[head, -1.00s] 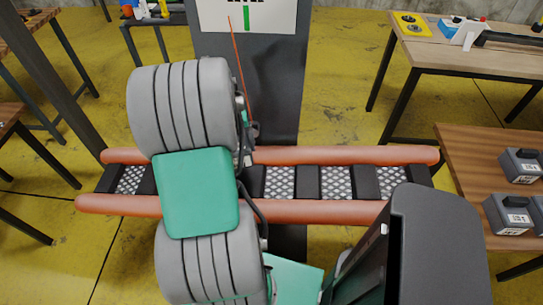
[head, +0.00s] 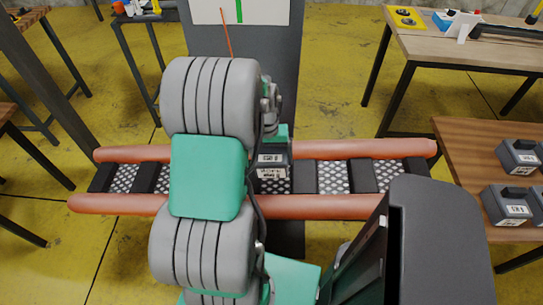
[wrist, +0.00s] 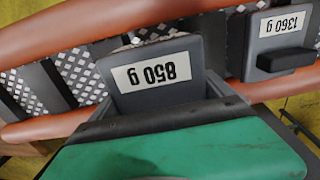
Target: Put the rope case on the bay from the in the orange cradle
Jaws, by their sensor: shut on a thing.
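The orange cradle (head: 330,208) has two long orange tubes with a perforated floor and dark crossbars between them. My gripper (head: 273,148) is over its middle, shut on a dark grey case (head: 272,172) with white labels. In the wrist view this case (wrist: 155,72) reads "850 g"; its label in the head view is too small to read surely. It appears between the tubes; I cannot tell whether it touches the floor. A second case (wrist: 275,60), marked "1360 g", sits in the cradle beside it in the wrist view; my arm hides it in the head view.
The cradle floor right of the held case (head: 333,177) is empty. A wooden table (head: 470,150) at the right bears several dark cases (head: 507,203). Another table (head: 430,50) stands behind it. A dark panel (head: 240,80) rises behind the cradle.

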